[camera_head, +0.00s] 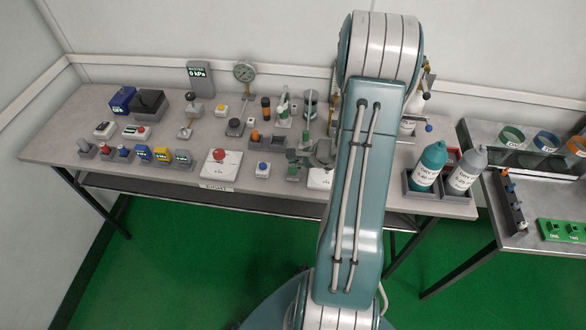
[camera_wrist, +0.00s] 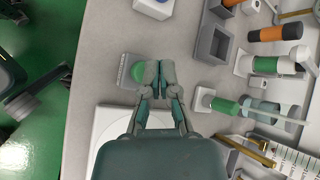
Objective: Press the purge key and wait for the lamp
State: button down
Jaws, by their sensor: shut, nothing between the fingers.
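My gripper (camera_wrist: 153,70) is shut and empty, pointing down over the table. In the wrist view its fingertips are just right of a round green button (camera_wrist: 137,71) on a small grey box (camera_wrist: 127,68), covering part of its right edge. I cannot tell whether they touch it. In the head view the gripper (camera_head: 318,158) is beside my arm, close to the small green-topped box (camera_head: 292,170) near the table's front edge. No label reading purge is legible, so I cannot confirm that this is the key. I cannot pick out the lamp with certainty.
A white box with a blue button (camera_head: 263,169) and a red mushroom button (camera_head: 219,155) stand to the left. A white panel (camera_wrist: 109,121) lies beside the green-button box. Bottles (camera_head: 430,165) stand right of my arm.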

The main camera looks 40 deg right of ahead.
aim_at(295, 169)
jog(key=shift+f, duration=0.1)
jog(key=shift+f, duration=0.3)
jog(key=shift+f, duration=0.45)
dwell(0.8)
jog(key=shift+r, duration=0.9)
jog(key=shift+r, duration=0.1)
jog(key=shift+r, duration=2.45)
